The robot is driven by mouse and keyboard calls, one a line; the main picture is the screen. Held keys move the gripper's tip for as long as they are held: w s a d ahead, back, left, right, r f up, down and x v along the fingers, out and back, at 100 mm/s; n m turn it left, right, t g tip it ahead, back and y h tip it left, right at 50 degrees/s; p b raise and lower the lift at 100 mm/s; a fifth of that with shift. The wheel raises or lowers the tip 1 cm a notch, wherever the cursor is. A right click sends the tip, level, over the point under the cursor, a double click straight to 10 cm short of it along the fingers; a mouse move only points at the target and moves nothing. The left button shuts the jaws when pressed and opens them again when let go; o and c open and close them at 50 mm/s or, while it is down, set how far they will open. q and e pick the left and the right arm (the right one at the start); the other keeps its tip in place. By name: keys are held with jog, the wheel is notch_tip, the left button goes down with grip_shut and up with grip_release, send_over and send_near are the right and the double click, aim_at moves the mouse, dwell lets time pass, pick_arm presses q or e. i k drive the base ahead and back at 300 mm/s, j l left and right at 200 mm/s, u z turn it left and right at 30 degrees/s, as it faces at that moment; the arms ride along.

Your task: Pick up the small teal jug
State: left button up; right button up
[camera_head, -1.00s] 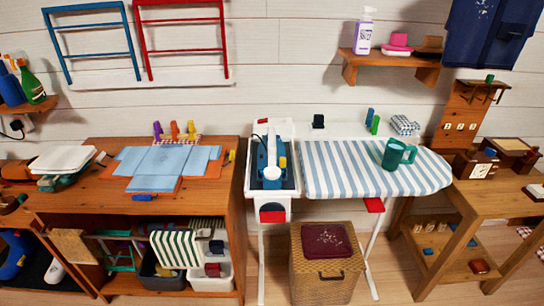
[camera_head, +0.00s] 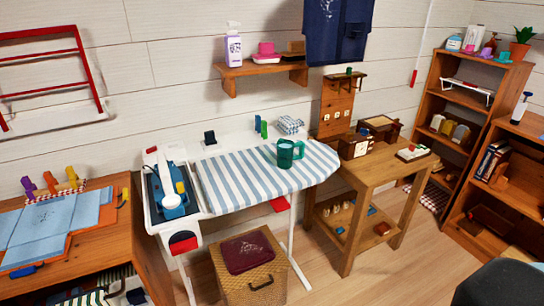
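The small teal jug (camera_head: 288,153) stands upright on the blue-and-white striped ironing board (camera_head: 240,181), toward its right end. Its handle points right. Neither of my grippers can be made out in the head view. A dark rounded shape at the bottom right corner may be part of my own body. Nothing is touching the jug.
A blue iron (camera_head: 172,190) stands at the board's left end. A folded checked cloth (camera_head: 290,124) and small clips lie behind the jug. A lidded wicker basket (camera_head: 262,287) is below. A wooden table (camera_head: 372,173) stands right of the board, with open floor in front.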

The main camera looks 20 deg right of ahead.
aim_at(289, 154)
jog(key=i+l+z, duration=0.25)
jog(key=i, duration=0.25)
jog(key=i+l+z, duration=0.2)
jog(key=i, duration=0.35)
jog(key=i+l+z, duration=0.1)
jog(key=i+j+z, duration=0.1)
jog(key=i+j, duration=0.05)
jog(key=i, duration=0.1)
